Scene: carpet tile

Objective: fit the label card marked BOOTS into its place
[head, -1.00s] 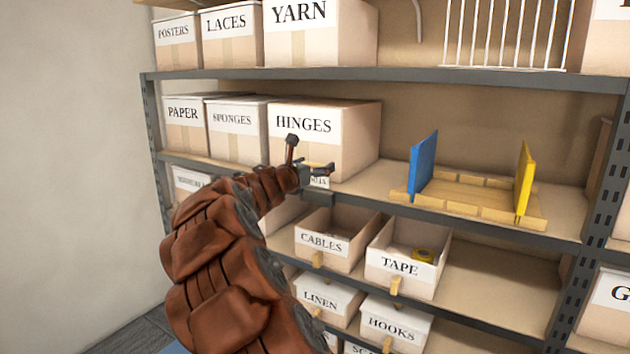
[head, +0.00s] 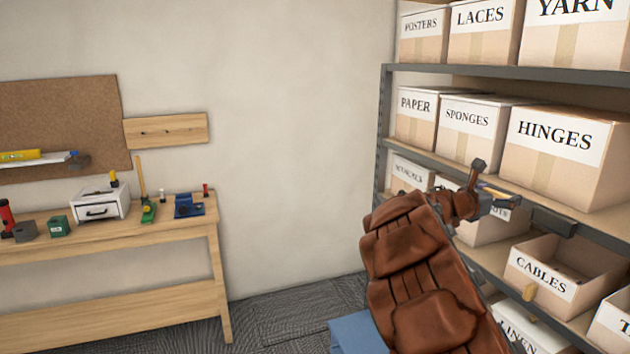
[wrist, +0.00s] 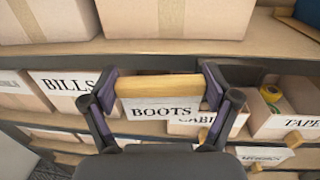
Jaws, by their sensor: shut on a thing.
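The BOOTS label card (wrist: 160,108) is white with black letters and has a wooden bar (wrist: 158,86) along its top. My gripper (wrist: 161,84) is shut on it, one finger at each end of the bar. In the head view my gripper (head: 512,200) is in front of the shelf rack, below the HINGES box; part of the card (head: 499,213) shows under it. In the wrist view the card hangs upright, readable, and covers part of the CABLES bin's label (wrist: 195,124). I cannot tell which spot is the card's place.
The rack holds labelled boxes: HINGES (head: 556,150), SPONGES (head: 468,122), PAPER (head: 415,112). The CABLES bin (head: 545,272) is open below. BILLS (wrist: 68,84) and TAPE (wrist: 300,98) flank the card in the wrist view.

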